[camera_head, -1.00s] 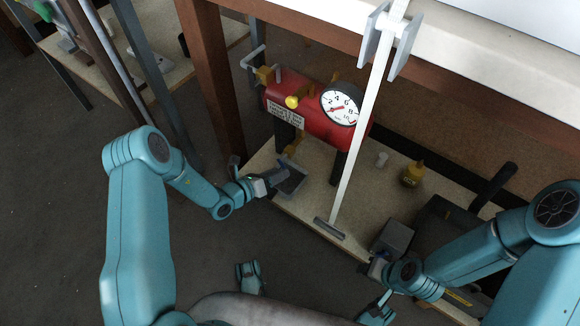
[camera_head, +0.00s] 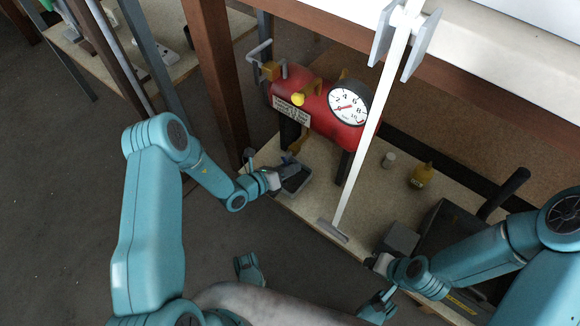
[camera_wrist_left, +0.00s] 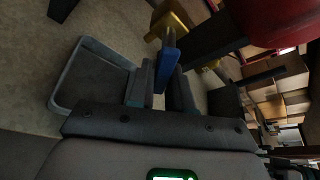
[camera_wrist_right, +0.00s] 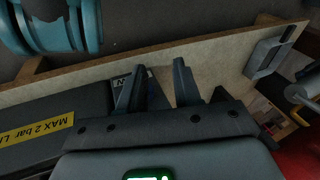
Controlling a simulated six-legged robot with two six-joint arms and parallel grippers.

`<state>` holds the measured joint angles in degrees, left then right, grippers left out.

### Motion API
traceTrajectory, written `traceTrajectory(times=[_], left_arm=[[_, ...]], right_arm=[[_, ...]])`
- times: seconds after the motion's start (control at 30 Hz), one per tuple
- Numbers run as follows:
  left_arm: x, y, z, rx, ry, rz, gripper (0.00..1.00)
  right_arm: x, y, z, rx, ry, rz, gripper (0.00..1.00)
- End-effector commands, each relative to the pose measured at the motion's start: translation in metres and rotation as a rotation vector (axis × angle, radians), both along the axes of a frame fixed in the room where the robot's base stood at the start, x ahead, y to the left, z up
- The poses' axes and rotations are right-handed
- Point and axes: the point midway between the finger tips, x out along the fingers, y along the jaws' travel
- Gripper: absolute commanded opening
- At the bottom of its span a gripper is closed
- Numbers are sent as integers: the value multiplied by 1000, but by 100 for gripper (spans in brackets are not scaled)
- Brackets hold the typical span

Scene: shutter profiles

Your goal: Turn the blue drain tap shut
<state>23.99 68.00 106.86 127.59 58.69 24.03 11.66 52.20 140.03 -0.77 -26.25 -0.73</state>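The blue drain tap handle (camera_wrist_left: 166,66) shows as a flat blue lever in the left wrist view, below a brass valve body (camera_wrist_left: 172,23). The brass drain fitting hangs under the red tank (camera_head: 318,115). My left gripper (camera_head: 287,170) is at the tap. In the left wrist view its two fingers (camera_wrist_left: 162,88) lie on either side of the lever's lower end. Whether they press on it cannot be told. In the head view the arm and fingers mostly hide the tap. My right gripper (camera_wrist_right: 159,72) is open and empty over the bench's front edge.
A grey tray (camera_wrist_left: 65,88) lies below the tap, close to my left fingers. A white upright bar (camera_head: 362,150) stands before the tank.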

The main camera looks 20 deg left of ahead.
Motion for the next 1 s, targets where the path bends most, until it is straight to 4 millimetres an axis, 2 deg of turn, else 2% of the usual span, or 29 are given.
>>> traceTrajectory(times=[0.27,0.47,1.0], left_arm=[[2,-1,1,-28,10,-1,0],[2,-3,4,-121,43,-1,0],[-1,-11,17,-574,205,-2,0]], right_arm=[[-1,0,2,1,2,0,33],[-3,1,5,2,9,1,33],[-8,2,10,5,27,3,33]])
